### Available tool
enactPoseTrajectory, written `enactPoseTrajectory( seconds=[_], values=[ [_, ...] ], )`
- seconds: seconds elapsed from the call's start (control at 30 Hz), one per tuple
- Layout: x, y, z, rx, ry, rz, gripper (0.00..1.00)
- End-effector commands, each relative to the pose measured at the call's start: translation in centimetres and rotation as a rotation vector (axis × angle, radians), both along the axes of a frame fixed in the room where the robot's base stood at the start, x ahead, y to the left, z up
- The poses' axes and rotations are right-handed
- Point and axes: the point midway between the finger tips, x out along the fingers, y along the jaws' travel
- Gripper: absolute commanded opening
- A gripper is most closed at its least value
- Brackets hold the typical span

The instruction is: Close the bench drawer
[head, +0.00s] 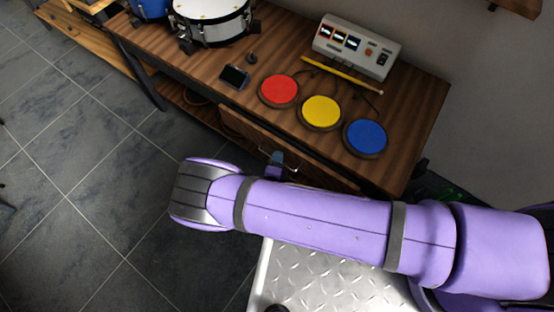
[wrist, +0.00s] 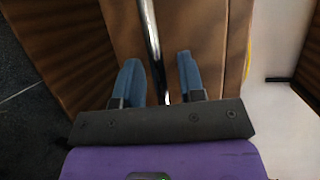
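The bench drawer (head: 250,128) is under the front edge of the wooden bench, partly hidden by my arm; how far it stands out is hard to tell. Its metal handle (head: 293,168) is on the front face. My gripper (head: 276,158) is at the handle, mostly hidden behind my purple arm in the head view. In the wrist view, my gripper (wrist: 157,65) has its two blue fingers apart, one on each side of the handle bar (wrist: 151,40). Gaps show between the bar and both fingers. The brown drawer front (wrist: 120,30) lies beyond the fingers.
On the bench top (head: 215,95) are red (head: 279,91), yellow (head: 320,112) and blue (head: 366,137) pads, a grey control box (head: 357,47), drumsticks (head: 342,75) and a snare drum (head: 210,20). Open tiled floor (head: 80,150) lies to the left.

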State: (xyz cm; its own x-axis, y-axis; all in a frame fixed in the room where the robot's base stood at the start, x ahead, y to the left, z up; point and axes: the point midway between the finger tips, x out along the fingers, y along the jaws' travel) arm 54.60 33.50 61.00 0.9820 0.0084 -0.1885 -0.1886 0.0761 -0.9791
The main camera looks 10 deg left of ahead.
Motion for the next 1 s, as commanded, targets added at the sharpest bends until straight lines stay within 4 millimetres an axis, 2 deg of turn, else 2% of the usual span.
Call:
enactPoseTrajectory(
  seconds=[0.17,0.27,0.33,0.37,0.57,0.83,1.0],
  values=[
    [0.0,0.0,0.0,0.0,0.0,0.0,0.36],
    [0.0,0.0,0.0,0.0,0.0,0.0,0.18],
    [0.0,0.0,0.0,0.0,0.0,0.0,0.02],
    [0.0,0.0,0.0,0.0,0.0,0.0,0.0],
    [0.1,-0.1,0.0,0.0,0.0,-0.001,0.0],
    [3.6,-1.6,0.0,-0.001,-0.001,-0.003,0.0],
    [4.2,-1.8,0.0,0.0,-0.001,-0.001,0.0]
  ],
)
